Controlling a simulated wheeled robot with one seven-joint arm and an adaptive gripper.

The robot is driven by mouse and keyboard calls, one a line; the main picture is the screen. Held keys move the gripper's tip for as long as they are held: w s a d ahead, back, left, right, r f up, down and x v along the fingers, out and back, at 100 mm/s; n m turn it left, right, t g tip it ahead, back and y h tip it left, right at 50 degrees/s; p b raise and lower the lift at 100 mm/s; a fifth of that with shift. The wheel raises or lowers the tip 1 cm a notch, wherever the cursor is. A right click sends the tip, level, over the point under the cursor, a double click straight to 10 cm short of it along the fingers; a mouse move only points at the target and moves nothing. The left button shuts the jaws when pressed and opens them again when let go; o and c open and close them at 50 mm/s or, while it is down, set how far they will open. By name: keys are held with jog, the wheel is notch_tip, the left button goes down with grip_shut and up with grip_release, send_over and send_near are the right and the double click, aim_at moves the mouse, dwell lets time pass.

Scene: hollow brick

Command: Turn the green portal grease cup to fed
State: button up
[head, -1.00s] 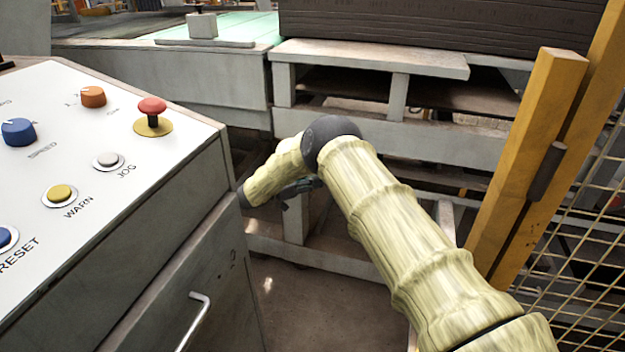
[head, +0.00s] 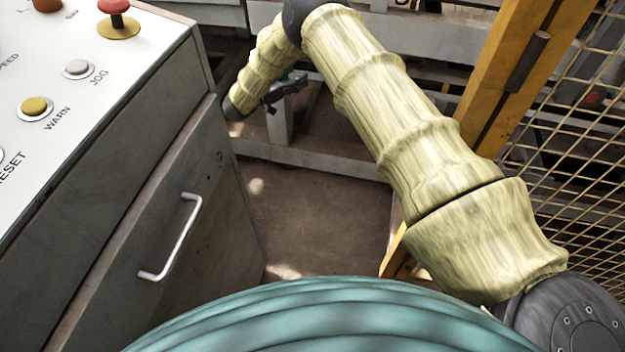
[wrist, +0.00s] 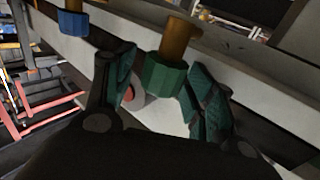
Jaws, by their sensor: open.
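The green grease cup (wrist: 163,78) is a faceted green cap on a brass-coloured stem (wrist: 180,38), in the middle of the wrist view. My gripper (wrist: 160,74) is open, with one finger on each side of the green cup. Whether either finger touches it I cannot tell. A blue cap (wrist: 73,22) on a similar stem is at the upper left of the wrist view. In the head view my gripper (head: 286,90) is small and dark beyond the cabinet, and the green cup cannot be made out there.
A pale beam (wrist: 255,88) runs behind the cups in the wrist view, with a red-centred round part (wrist: 134,95) near the left finger. The control cabinet (head: 110,130) with its handle (head: 172,238) stands left. A yellow post (head: 510,70) and mesh fence (head: 580,150) stand right.

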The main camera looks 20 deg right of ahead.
jog(key=n+t+y+p, duration=0.2)
jog(key=t, duration=0.1)
jog(key=n+t+y+p, duration=0.2)
jog(key=n+t+y, duration=0.1)
jog(key=t, duration=0.1)
jog(key=shift+n, duration=0.3)
jog(key=shift+n+t+y+p, duration=0.9)
jog(key=shift+n+y, duration=0.65)
jog(key=shift+y, duration=0.65)
jog(key=shift+n+t+y+p, duration=0.6)
jog(key=shift+n+t+y, duration=0.75)
jog(key=shift+y, duration=0.85)
jog(key=s+a+b, duration=0.1)
jog(key=s+a, duration=0.1)
jog(key=s, duration=0.9)
jog(key=s+a+f+g+y+b, duration=0.1)
jog(key=s+f+g+b, duration=0.3)
jog(key=s+f, duration=0.5)
jog(key=s+a+f+n+g+y+b, duration=0.1)
jog(key=s+f+g+b, duration=0.3)
jog(key=s+f, duration=0.5)
jog(key=shift+f, duration=2.4)
jog(key=shift+a, duration=0.1)
